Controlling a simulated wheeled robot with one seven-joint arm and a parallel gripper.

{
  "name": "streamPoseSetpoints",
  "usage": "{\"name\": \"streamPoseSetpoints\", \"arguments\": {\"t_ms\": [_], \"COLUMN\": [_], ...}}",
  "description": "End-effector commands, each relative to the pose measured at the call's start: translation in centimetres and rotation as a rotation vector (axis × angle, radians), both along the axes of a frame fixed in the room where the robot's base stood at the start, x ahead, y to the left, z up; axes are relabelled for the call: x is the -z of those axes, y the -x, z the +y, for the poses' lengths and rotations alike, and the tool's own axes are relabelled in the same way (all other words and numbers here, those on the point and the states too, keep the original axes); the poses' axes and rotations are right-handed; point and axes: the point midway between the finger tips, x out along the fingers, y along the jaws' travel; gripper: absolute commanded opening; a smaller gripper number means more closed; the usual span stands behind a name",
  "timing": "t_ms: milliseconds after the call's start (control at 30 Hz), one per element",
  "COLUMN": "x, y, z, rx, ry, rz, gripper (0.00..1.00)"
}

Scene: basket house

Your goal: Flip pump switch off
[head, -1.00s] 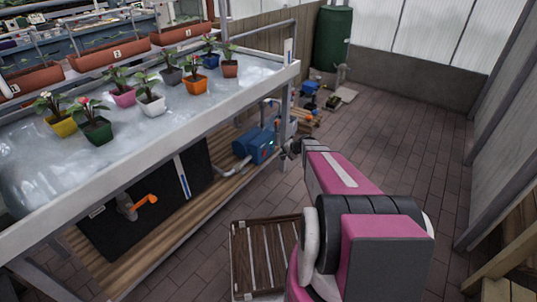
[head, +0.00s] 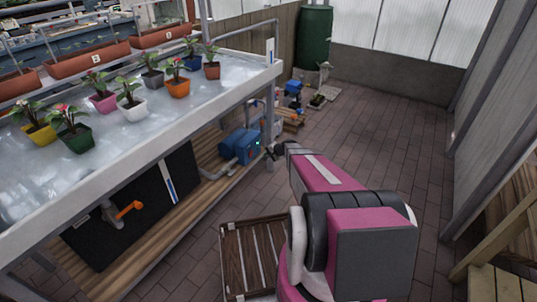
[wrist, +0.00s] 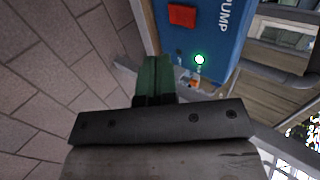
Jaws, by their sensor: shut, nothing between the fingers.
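The blue pump (head: 241,146) stands on the wooden lower shelf under the flower table, with a lit green light on its end. In the wrist view the pump's blue face (wrist: 215,30) fills the top right, lettered PUMP. It bears a red switch (wrist: 182,15) at the top and a glowing green light (wrist: 199,60) below. My gripper (head: 268,152) is just right of the pump in the head view. In the wrist view my gripper (wrist: 153,60) is shut and empty, its fingertips just below and left of the red switch. Contact with the pump cannot be told.
Grey pipes (head: 215,172) run from the pump along the shelf. The table edge (head: 150,125) with potted flowers overhangs it. A slatted wooden piece (head: 250,255) lies on the floor beside my arm. The brick floor (head: 370,130) to the right is mostly clear.

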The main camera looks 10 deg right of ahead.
Motion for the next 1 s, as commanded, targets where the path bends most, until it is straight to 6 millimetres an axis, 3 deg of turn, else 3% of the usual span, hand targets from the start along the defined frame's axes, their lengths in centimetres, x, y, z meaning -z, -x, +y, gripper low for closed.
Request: {"name": "streamPoseSetpoints", "arguments": {"t_ms": [300,600,1000], "x": [3.9,3.2,3.1], "y": [-3.5,-5.7,-5.9], "z": [3.3,5.7,6.0], "rx": [-0.001,0.0,0.001], "ry": [0.0,0.001,0.0], "rz": [0.0,-0.001,0.0], "gripper": [0.0,0.0,0.0]}}
